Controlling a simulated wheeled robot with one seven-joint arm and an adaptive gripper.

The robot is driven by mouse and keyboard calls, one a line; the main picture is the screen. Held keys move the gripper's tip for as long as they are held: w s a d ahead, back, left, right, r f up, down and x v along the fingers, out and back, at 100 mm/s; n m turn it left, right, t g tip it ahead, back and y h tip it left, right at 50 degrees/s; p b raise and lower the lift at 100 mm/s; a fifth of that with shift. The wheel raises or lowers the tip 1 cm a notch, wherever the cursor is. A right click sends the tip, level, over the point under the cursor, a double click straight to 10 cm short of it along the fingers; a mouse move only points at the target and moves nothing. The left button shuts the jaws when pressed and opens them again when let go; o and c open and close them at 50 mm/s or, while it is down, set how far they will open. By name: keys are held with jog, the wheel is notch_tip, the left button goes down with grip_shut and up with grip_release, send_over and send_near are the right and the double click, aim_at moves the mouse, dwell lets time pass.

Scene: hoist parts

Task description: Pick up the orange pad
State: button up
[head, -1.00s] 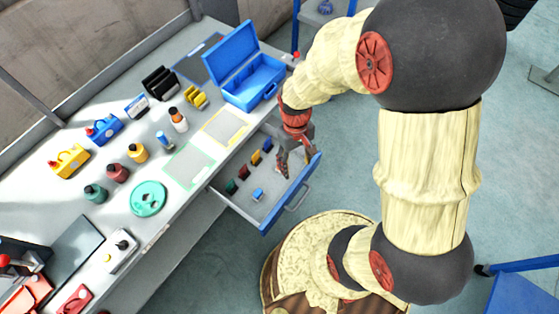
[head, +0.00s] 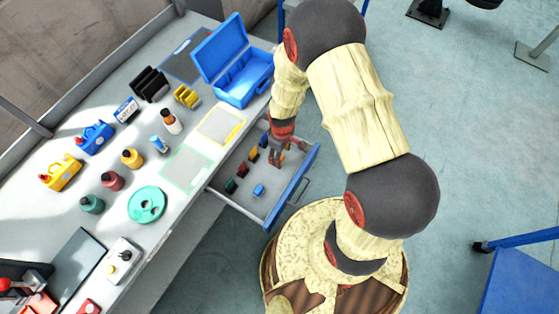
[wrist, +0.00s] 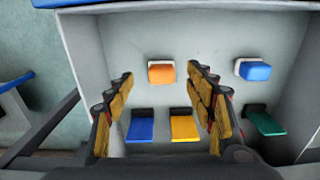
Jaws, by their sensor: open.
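The orange pad (wrist: 161,72) lies on the drawer floor, near the drawer's front wall, with a pale edge showing at its left. My gripper (wrist: 160,88) is open and empty, its two fingers spread either side of the pad in the wrist view; I cannot tell the height gap. In the head view my gripper (head: 277,157) is down over the open drawer (head: 275,205) and hides the orange pad or most of it.
A blue pad (wrist: 254,70) lies right of the orange one. A blue toolbox (head: 240,80) stands on the bench.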

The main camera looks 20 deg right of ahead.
jog(key=f, duration=0.1)
jog(key=f+b, duration=0.1)
jog(key=f, duration=0.2)
jog(key=shift+w+a+f, duration=0.25)
jog(key=shift+a+f, duration=0.05)
jog(key=shift+f, duration=0.05)
jog(key=shift+r, duration=0.1)
jog(key=shift+c, duration=0.8)
jog(key=c, duration=1)
jog(key=shift+o, duration=0.2)
